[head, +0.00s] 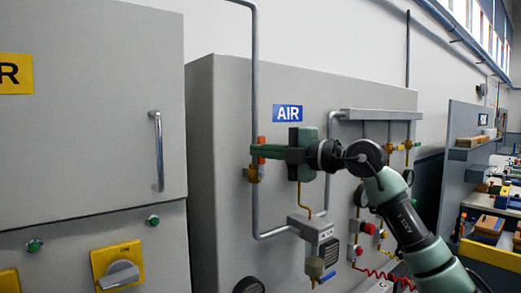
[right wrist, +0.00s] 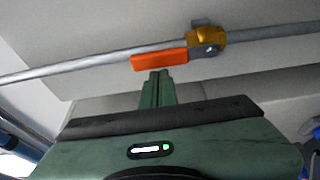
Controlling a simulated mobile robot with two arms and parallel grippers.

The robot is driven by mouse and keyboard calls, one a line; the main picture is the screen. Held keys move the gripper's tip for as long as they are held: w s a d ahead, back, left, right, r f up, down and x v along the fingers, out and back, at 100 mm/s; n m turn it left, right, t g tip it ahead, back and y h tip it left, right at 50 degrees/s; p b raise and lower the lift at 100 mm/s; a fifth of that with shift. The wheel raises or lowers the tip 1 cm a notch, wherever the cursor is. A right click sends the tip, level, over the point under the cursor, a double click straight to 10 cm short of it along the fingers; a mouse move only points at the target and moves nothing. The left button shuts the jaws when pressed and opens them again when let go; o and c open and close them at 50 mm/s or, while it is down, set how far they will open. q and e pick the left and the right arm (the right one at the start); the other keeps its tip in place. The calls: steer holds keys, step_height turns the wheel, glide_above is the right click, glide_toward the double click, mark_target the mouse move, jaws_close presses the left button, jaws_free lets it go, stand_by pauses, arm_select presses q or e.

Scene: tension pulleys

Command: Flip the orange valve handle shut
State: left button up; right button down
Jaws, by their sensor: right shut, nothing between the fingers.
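The orange valve handle (head: 261,139) is on the vertical grey pipe beside the AIR sign. It points up along the pipe from the brass valve body (head: 254,174). In the right wrist view the handle (right wrist: 159,61) lies nearly parallel to the pipe, joined to the brass body (right wrist: 204,40). My right gripper (head: 256,151) is shut and empty. In the head view its fingers cover the middle of the handle. In the right wrist view the fingertips (right wrist: 157,74) sit at the handle's side, near its free half; I cannot tell whether they touch. My left gripper is not in view.
A grey cabinet (head: 90,110) with a vertical bar handle (head: 158,150) stands at left. Below the valve, the pipe bends toward a filter unit (head: 316,229). Gauges and a red hose (head: 385,276) are at lower right. Shelves with bins stand farther right.

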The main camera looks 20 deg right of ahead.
steer(key=shift+d, duration=0.1)
steer(key=shift+d+r+m, duration=0.1)
steer(key=shift+d+m, duration=0.1)
steer(key=shift+m, duration=0.1)
